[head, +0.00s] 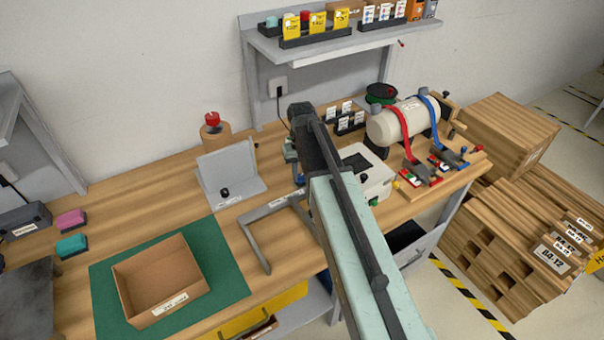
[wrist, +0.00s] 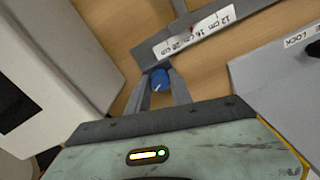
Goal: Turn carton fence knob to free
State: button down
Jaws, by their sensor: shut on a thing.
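My gripper (wrist: 160,84) is shut on a small blue knob (wrist: 160,79), with a finger on either side of it. A pale line shows on the knob's face. The knob sits beside a grey bar (wrist: 235,27) whose white strip reads 12 cm, 16 cm and 20 cm. To the right, a grey plate (wrist: 268,85) carries a label ending in LOCK and a dark knob (wrist: 313,49), cut by the frame edge. In the head view the upright grey fence (head: 230,170) has a black knob (head: 225,193) and a label. My arm hides the blue knob there.
A white machine (head: 372,183) stands close to the gripper; its casing also shows in the wrist view (wrist: 60,60). A grey bracket (head: 250,240) lies on the bench. An open carton (head: 125,285) stands on a green mat (head: 228,270). A strapped white cylinder (head: 395,122) is at right.

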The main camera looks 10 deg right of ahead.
aim_at(302, 175)
jog(key=n, duration=0.5)
jog(key=shift+w+n, duration=0.15)
jog(key=shift+n, duration=0.15)
jog(key=n, duration=0.4)
jog(key=shift+d+n, duration=0.1)
jog(key=shift+n, duration=0.6)
jog(key=c, duration=1.1)
grip_release()
jog(key=shift+c, duration=0.2)
notch_tip(302, 175, up, 8)
jog(key=p, duration=0.8)
